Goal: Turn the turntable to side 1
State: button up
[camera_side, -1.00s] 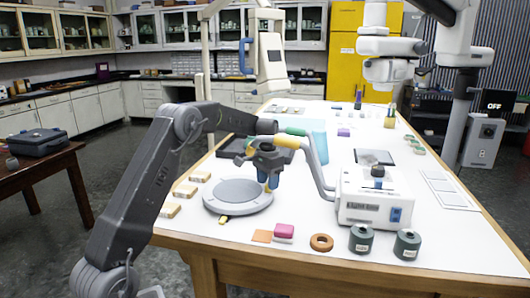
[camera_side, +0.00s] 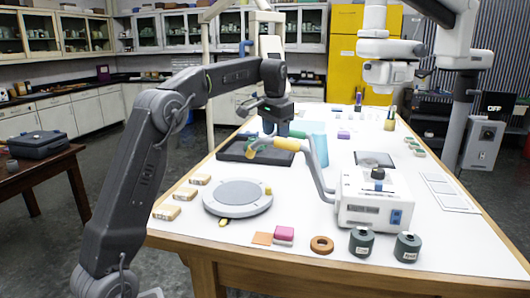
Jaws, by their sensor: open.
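The turntable (camera_side: 238,193) is a round light-grey disc on a pale base, flat on the white table at the left front. One small yellow tab (camera_side: 268,190) shows at its right edge and another yellow piece (camera_side: 223,222) at its front edge. No side number is readable on it. My gripper (camera_side: 284,130) points down, raised behind and to the right of the turntable, clear of it. Its jaws are open and nothing shows between them.
A dark tray (camera_side: 240,150) lies behind. Pink block (camera_side: 284,233), brown ring (camera_side: 321,244) and two dark spools (camera_side: 361,241) line the front.

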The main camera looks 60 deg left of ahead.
jog(key=s+d+r+t+y, duration=0.1)
jog(key=s+d+r+t, duration=0.1)
jog(key=d+r, duration=0.35)
jog(key=s+d+f+m+t+h, duration=0.1)
jog(key=s+d+f, duration=0.2)
jog(key=s+d, duration=0.9)
jog(key=shift+s+d+f, duration=0.15)
jog(key=shift+s, duration=0.1)
jog(key=shift+s, duration=0.1)
